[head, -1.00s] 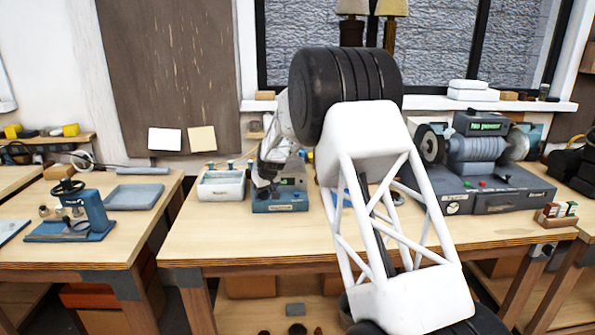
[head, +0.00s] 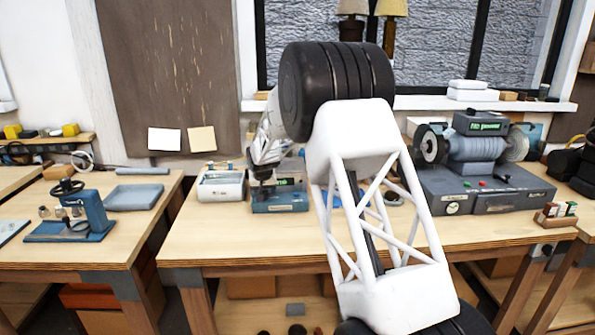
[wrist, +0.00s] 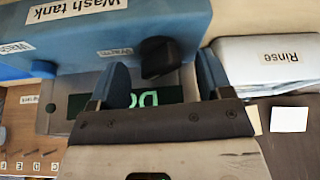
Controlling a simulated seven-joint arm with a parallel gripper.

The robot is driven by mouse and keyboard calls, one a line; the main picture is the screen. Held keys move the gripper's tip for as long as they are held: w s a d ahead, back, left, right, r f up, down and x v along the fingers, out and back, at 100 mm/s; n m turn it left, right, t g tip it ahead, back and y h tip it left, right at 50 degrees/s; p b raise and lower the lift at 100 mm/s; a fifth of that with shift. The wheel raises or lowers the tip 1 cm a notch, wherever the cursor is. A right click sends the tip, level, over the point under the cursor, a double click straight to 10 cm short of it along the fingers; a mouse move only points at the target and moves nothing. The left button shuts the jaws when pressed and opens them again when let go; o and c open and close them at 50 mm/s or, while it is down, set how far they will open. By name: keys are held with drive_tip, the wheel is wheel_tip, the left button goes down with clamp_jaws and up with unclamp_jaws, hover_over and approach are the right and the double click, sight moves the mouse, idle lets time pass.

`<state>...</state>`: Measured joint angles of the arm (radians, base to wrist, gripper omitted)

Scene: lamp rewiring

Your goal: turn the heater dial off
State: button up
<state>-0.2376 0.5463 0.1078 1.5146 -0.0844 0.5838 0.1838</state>
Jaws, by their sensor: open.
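The heater dial (wrist: 160,58) is a dark knob on the front of the blue wash tank (wrist: 150,22), with a "Warm" label to its left. My gripper (wrist: 163,72) is open in the wrist view, its two blue fingers on either side of the dial. I cannot tell whether either finger touches it. Behind the fingers is a dark display (wrist: 150,97) with green characters, partly hidden. In the head view, the wash tank (head: 281,201) stands on the bench under my gripper (head: 262,182); the dial cannot be made out there.
A white "Rinse" tray (wrist: 265,58) sits beside the tank; it also shows in the head view (head: 220,186). A bench grinder (head: 475,160) stands to the right. A blue hand press (head: 75,215) is on the left bench. The bench front (head: 250,240) is clear.

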drive_tip(key=shift+m+h, duration=0.3)
drive_tip(key=shift+m, duration=0.3)
drive_tip(key=v, duration=0.9)
drive_tip(key=s+d+r, duration=0.5)
drive_tip(key=s+d, duration=0.1)
drive_tip(key=s, duration=0.3)
drive_tip(key=s+d+r, duration=0.5)
drive_tip(key=s, duration=0.5)
drive_tip(key=shift+s+d+r+g, duration=0.25)
drive_tip(key=shift+d+r+g, duration=0.1)
drive_tip(key=shift+g, duration=0.05)
